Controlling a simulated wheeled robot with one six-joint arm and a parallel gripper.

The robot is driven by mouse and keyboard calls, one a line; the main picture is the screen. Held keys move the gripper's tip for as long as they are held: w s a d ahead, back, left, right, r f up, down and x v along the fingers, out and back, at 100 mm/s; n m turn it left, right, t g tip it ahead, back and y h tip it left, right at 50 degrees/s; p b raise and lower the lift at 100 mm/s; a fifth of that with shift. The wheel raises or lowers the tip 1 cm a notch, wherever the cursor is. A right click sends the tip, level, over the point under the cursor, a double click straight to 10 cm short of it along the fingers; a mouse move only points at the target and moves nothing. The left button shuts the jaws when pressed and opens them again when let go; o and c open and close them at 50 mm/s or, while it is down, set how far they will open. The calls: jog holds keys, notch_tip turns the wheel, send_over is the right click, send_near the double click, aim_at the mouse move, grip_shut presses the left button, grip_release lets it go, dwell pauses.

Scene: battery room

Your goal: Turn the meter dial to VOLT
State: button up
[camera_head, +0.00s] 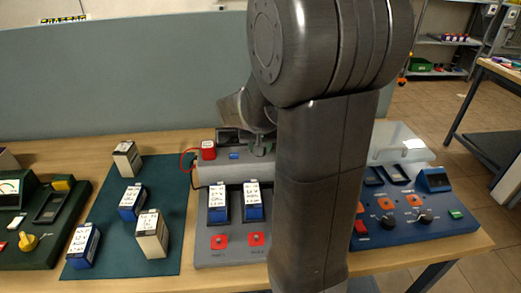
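A dark green meter unit (62,240) stands at the left end of the bench, cut off by the picture's left edge. It has a needle gauge (9,188), a yellow dial (28,241), a yellow button (61,185) and a red button. The dial's lettering is too small to read, so I cannot tell its setting. My arm stands large in the middle, with its wrist (246,110) bent over the grey unit at the back. My gripper is mostly hidden behind my arm, and its fingers cannot be made out. It is well to the right of the yellow dial.
Several labelled battery blocks (151,235) stand on a green mat (178,220) beside the meter. A grey unit (205,245) holds two blue-and-white blocks. A blue unit (440,218) with dark knobs is at right. A grey partition (110,85) rises behind the bench.

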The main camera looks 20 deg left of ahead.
jog(key=m+b, duration=0.1)
jog(key=m+h+b, duration=0.1)
jog(key=shift+a+f+m, duration=0.15)
jog(key=shift+m, duration=0.15)
jog(key=shift+m+h+b, duration=0.5)
jog(key=shift+m+b, duration=0.35)
jog(key=shift+m, duration=0.55)
jog(key=o, duration=1)
jog(key=shift+c, duration=0.2)
jog(key=v, duration=1.4)
jog(key=shift+s+p, duration=0.2)
jog(key=shift+p, duration=0.15)
jog(key=shift+a, duration=0.1)
